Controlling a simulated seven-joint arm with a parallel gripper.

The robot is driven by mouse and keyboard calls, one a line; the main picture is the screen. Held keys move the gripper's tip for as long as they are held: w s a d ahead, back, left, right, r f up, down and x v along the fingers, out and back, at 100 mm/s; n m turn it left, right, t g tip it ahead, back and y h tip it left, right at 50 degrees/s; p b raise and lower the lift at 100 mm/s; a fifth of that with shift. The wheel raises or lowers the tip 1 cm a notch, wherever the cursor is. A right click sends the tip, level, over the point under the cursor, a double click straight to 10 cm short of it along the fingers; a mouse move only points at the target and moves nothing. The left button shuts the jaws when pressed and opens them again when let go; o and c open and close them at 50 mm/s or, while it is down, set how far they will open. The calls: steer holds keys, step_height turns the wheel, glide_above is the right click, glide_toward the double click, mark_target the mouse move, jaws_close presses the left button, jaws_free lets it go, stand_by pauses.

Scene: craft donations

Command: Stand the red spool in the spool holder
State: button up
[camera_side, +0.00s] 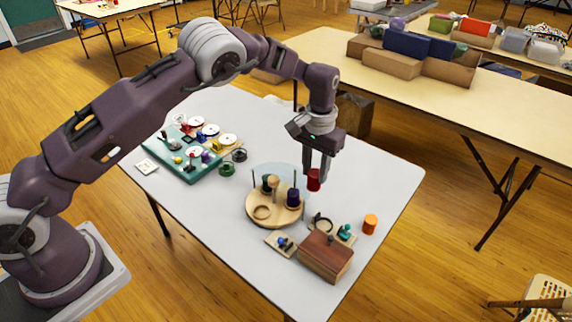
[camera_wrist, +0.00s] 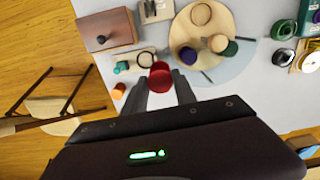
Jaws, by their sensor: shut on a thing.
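The red spool (camera_side: 314,181) is held upright between the fingers of my gripper (camera_side: 317,170), above the table to the right of the holder. In the wrist view the red spool (camera_wrist: 160,77) sits between my two fingertips (camera_wrist: 160,92). The spool holder (camera_side: 262,213) is a round wooden base with thin posts and a clear, pale plate. A purple spool (camera_side: 293,197) and a green spool (camera_side: 267,181) stand on it, with a tan spool (camera_side: 273,182) near them. A wooden ring (camera_side: 262,212) lies on its front part.
A wooden box (camera_side: 325,257) and small trays stand in front of the holder. An orange spool (camera_side: 370,224) stands near the table's right edge. A teal board (camera_side: 187,160) with several craft items lies at the left. White tabletop behind the holder is clear.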

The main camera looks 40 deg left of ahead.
steer(key=shift+w+d+f, duration=0.1)
steer(key=shift+d+f, duration=0.6)
steer(key=shift+f, duration=1.2)
steer(key=shift+w+d+f, duration=0.1)
steer(key=shift+d+f, duration=0.6)
steer(key=shift+f, duration=1.25)
steer(key=shift+w+d+f, duration=0.1)
steer(key=shift+d+f, duration=0.6)
steer(key=shift+f, duration=1.2)
steer(key=shift+f, duration=0.35)
steer(key=shift+f, duration=0.55)
steer(key=o, duration=1.1)
steer(key=shift+r, duration=3.75)
